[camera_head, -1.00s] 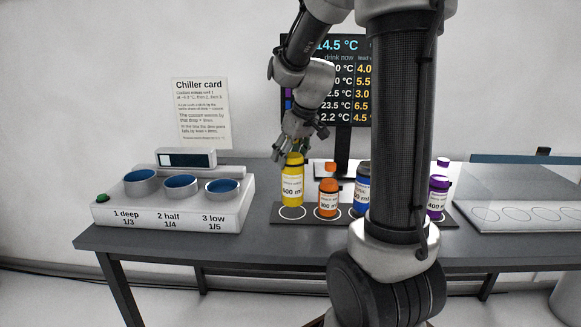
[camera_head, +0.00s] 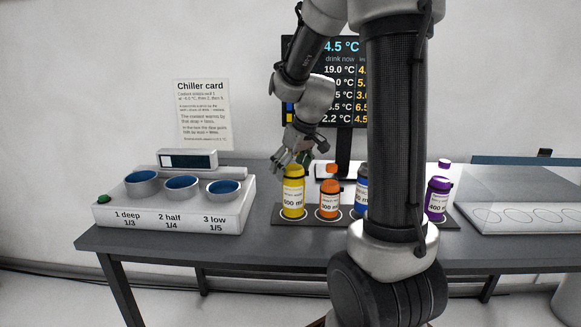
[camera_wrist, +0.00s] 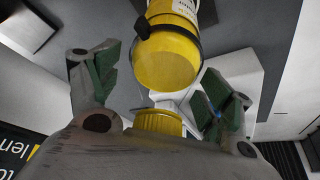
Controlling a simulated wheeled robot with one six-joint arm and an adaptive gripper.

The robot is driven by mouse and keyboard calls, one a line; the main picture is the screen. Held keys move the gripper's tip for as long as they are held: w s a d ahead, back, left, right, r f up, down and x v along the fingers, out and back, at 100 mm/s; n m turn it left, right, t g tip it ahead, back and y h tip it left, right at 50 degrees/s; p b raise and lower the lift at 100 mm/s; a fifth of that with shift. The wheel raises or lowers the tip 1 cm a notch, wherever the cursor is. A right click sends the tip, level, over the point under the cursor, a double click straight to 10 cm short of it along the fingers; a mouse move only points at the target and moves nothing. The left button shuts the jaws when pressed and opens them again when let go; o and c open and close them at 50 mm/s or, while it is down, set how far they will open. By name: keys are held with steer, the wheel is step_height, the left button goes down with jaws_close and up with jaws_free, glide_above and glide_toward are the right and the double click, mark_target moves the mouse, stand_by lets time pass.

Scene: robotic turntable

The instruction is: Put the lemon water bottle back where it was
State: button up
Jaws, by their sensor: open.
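The yellow lemon water bottle (camera_head: 292,200) stands upright on the leftmost circle of the dark tray (camera_head: 280,222), left of the orange bottle. My gripper (camera_head: 303,158) is just above and behind the bottle's top. In the wrist view, my gripper (camera_wrist: 160,95) is open, its green-padded fingers spread on either side of the yellow bottle (camera_wrist: 168,62). Gaps show between the pads and the bottle. Its yellow cap (camera_wrist: 158,122) lies close to the palm.
An orange bottle (camera_head: 329,203), a blue bottle (camera_head: 361,200) and a purple bottle (camera_head: 437,200) stand to the right; my arm partly hides the blue one. A chiller (camera_head: 175,208) with three wells is at left. A white pad with circles (camera_head: 520,214) is at right. A screen stands behind.

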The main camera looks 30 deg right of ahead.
steer(key=a+v, duration=0.1)
steer(key=v, duration=1.2)
steer(key=s+a+f+m, duration=0.1)
steer(key=s+a+f, duration=0.1)
steer(key=s, duration=0.8)
steer(key=s+a+f+m, duration=0.1)
steer(key=s+a+f, duration=0.1)
steer(key=s, duration=0.8)
steer(key=shift+a+h, duration=0.4)
